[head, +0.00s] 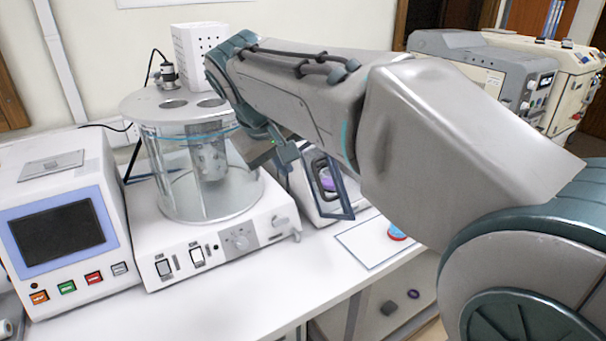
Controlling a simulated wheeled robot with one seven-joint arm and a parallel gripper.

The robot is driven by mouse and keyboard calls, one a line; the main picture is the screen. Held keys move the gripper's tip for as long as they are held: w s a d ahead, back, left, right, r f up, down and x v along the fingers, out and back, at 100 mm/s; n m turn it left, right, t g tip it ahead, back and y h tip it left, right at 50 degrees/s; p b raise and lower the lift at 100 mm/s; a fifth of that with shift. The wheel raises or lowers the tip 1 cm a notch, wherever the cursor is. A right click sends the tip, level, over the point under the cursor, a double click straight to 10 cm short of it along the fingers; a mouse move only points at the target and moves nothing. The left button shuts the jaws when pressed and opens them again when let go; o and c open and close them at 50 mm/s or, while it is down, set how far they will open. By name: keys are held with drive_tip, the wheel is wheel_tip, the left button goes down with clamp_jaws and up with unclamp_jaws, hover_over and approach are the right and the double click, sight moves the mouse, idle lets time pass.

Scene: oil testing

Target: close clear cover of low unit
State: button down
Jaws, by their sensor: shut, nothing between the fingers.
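The low unit (308,201) is a small white device on the bench, right of the glass bath and partly hidden behind my arm. Its clear cover (341,205) has a dark frame and stands raised at a steep tilt at the unit's right side. A purple round part shows through or behind it. My gripper (286,160) hangs below my wrist, just above and left of the cover. It is shut and empty. Its fingertips are small and partly hidden, and I cannot tell if they touch the cover.
A glass bath (206,190) on a white control base stands close left of my gripper. A white unit with a screen (62,233) is further left. A flat white pad (362,240) and a red-blue round item (397,232) lie right, near the bench edge. Larger machines (484,75) stand behind.

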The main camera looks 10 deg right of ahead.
drive_tip(key=w+d+f+p, duration=0.1)
drive_tip(key=w+d+f, duration=0.3)
drive_tip(key=d+f, duration=0.2)
drive_tip(key=shift+f, duration=0.55)
drive_tip(key=shift+w+d+r+p, duration=0.1)
drive_tip(key=shift+p, duration=0.2)
